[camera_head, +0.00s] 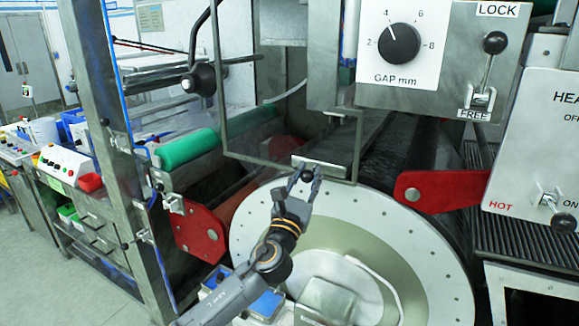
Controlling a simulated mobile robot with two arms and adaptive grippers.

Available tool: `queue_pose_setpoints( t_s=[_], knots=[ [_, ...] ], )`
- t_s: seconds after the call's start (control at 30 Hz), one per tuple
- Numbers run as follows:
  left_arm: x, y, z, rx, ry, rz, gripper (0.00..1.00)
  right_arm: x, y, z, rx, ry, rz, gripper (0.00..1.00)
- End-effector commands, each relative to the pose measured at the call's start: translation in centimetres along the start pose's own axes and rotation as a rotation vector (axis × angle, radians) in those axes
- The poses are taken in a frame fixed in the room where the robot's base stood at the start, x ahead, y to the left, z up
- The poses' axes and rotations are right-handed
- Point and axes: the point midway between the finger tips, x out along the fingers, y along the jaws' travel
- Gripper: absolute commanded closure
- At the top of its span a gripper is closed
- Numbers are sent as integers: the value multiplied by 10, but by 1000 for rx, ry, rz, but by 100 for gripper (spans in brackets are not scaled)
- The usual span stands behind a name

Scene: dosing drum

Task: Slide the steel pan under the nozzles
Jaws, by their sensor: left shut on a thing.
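My left gripper (308,180) reaches up from the bottom middle and is shut on a black knob (307,174). The knob sits at a small pale plate (328,169) on the lower bar of a thin metal frame (224,100). A grey steel box-like piece (326,300) shows at the bottom middle, in front of the large round disc; I cannot tell whether it is the steel pan. I cannot make out any nozzles. My right gripper is not in view.
A large pale disc (405,225) with a greenish ring stands behind my left gripper. Red brackets (440,190) flank it. A gap dial (399,44) and lock lever (495,43) are above. A blue-topped container (266,304) is low, beside my arm. The left floor is clear.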

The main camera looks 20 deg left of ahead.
Motion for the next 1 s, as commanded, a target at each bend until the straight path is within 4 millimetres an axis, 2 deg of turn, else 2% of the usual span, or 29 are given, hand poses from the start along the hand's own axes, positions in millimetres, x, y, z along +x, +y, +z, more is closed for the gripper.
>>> queue_pose_setpoints(
  t_s=[0.13, 0.43, 0.47, 0.57, 0.87, 1.0],
  knots=[
    [-2, -8, -1, 1, 5, -3, 100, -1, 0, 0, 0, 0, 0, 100],
    [-3, -10, -2, 0, 6, -6, 100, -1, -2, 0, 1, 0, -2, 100],
    [-3, -10, -2, 0, 6, -7, 70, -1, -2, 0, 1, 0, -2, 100],
    [-2, -10, -2, 0, 6, -6, 49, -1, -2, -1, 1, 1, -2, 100],
    [-2, -7, 0, 1, 3, -2, 48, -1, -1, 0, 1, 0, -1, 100],
    [-12, -8, -1, 2, 4, -3, 48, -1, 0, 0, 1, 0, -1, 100]
  ],
)
